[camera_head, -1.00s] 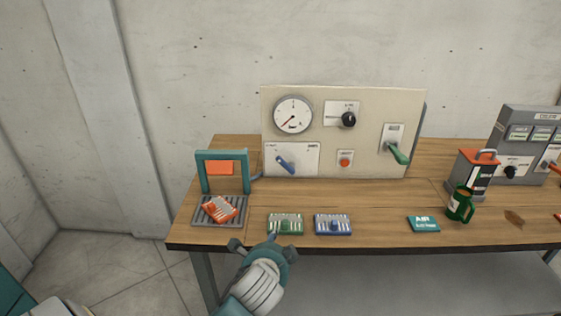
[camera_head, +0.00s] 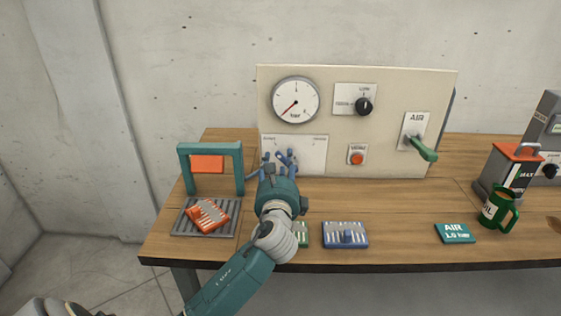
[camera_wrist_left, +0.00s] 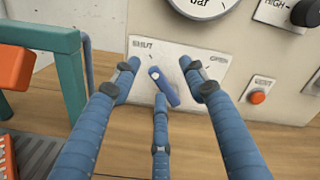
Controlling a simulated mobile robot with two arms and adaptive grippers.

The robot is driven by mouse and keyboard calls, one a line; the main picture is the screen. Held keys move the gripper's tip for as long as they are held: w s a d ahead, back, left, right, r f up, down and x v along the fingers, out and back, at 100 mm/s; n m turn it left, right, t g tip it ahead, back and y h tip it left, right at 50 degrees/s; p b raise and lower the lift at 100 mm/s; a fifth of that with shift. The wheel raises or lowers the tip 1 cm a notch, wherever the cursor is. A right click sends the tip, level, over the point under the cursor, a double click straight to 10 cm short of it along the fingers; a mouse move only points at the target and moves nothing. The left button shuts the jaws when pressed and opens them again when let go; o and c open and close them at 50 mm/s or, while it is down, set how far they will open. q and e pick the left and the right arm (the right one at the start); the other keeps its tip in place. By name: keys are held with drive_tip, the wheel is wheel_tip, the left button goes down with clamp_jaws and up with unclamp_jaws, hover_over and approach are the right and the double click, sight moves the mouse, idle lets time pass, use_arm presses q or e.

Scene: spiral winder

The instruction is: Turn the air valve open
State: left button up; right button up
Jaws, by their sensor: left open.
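A blue valve lever (camera_wrist_left: 163,88) sits on a white plate (camera_wrist_left: 190,52) marked SHUT on the left and OPEN on the right. In the left wrist view the lever slants from its upper-left pivot to the lower right. In the head view my left gripper (camera_head: 279,160) is in front of this plate and hides the lever. Its three blue fingers are spread, two at the sides of the lever and one below it. I cannot tell whether any finger touches it. A green lever (camera_head: 423,150) on a plate marked AIR points down to the right. My right gripper is not in view.
The panel carries a gauge (camera_head: 296,101), a black knob (camera_head: 364,106) and a red button (camera_head: 357,158). A teal frame (camera_head: 184,166) stands left of my left gripper. A blue block (camera_head: 346,235), a teal AIR card (camera_head: 455,233) and a green mug (camera_head: 497,208) are on the table.

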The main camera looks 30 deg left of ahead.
sight(280, 160)
use_arm(q)
drive_tip(key=f, duration=0.4)
drive_tip(key=shift+w+a, duration=0.2)
drive_tip(key=x, duration=0.6)
drive_tip(key=shift+w+r, duration=0.1)
drive_tip(key=shift+r, duration=0.05)
drive_tip(key=shift+w+a, duration=0.2)
drive_tip(key=shift+w, duration=0.05)
drive_tip(key=shift+w+a, duration=0.1)
clamp_jaws()
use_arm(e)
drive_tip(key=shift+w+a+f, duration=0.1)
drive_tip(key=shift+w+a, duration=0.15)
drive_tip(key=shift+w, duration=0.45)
